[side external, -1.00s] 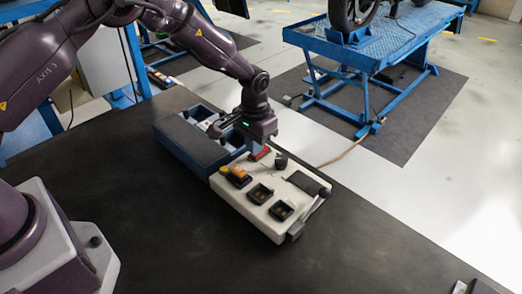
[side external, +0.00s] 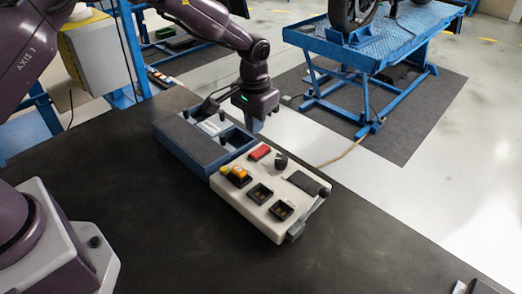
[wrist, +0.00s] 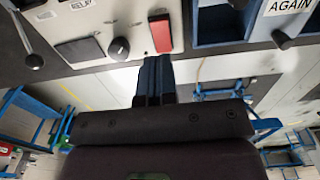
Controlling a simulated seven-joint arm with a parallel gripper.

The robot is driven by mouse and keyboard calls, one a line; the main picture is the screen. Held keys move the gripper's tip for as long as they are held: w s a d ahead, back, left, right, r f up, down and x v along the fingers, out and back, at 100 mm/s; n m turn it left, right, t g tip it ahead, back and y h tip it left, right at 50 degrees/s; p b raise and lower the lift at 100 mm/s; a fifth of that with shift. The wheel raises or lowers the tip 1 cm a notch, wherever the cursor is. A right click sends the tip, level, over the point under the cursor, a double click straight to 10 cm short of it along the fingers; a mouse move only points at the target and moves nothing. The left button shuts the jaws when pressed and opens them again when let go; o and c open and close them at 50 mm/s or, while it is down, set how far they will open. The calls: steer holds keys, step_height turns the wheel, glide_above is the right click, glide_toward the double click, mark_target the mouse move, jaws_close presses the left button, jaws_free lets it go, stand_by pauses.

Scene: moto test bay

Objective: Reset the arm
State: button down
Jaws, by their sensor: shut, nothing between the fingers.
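My gripper (side external: 256,124) hangs beyond the far side of the bench unit, above and apart from it. In the wrist view its blue fingers (wrist: 154,80) are pressed together with nothing between them. The white control panel (side external: 240,203) lies on the dark table. It carries a red rocker (side external: 259,152), a black knob (side external: 281,161), a yellow-orange switch (side external: 237,175), two black square sockets and a lever (side external: 313,206). In the wrist view the red rocker (wrist: 160,33) appears just past the fingertips, with the knob (wrist: 119,48) to its left.
A blue box (side external: 195,147) with open compartments adjoins the panel's left end. The black table (side external: 130,190) is clear in front. A blue lift table (side external: 370,45) with a motorcycle wheel stands on the floor behind. A small dark object (side external: 478,287) sits at the lower right corner.

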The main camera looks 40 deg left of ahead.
steer(key=s, duration=0.3)
steer(key=shift+s+a+f+g, duration=0.1)
steer(key=shift+a+f+g, duration=0.1)
steer(key=shift+f+g, duration=0.15)
steer(key=s+a+r+t, duration=0.2)
steer(key=s+r+t, duration=0.1)
steer(key=s+r, duration=0.8)
steer(key=s+a+r+t, duration=0.2)
steer(key=s+r+t, duration=0.1)
steer(key=s+r, duration=0.9)
steer(key=s, duration=0.3)
steer(key=shift+a+r, duration=0.15)
steer(key=shift+a, duration=0.25)
